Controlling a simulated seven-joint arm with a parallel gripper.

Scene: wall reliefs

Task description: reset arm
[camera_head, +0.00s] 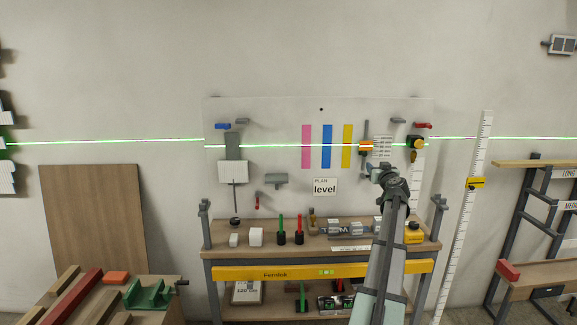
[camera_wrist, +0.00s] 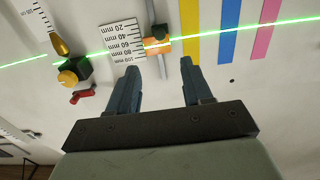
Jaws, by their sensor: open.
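My arm reaches up from the lower right in the head view, and my gripper (camera_head: 374,168) is in front of the white wall board (camera_head: 270,120). In the wrist view my gripper (camera_wrist: 160,75) shows two dark fingers spread apart with nothing between them. Beyond the fingertips are an orange block (camera_wrist: 157,45) on a grey vertical rod and a white card with mm markings (camera_wrist: 124,42). The orange block also shows in the head view (camera_head: 366,146), just above the gripper. I cannot tell whether the gripper touches the board.
A green laser line crosses the wall. Pink (camera_head: 306,146), blue (camera_head: 327,146) and yellow (camera_head: 347,146) strips hang left of the gripper. A yellow-black device (camera_head: 415,142) is to the right. A workbench (camera_head: 300,258) with several small items stands below. A tall ruler (camera_head: 468,200) leans at right.

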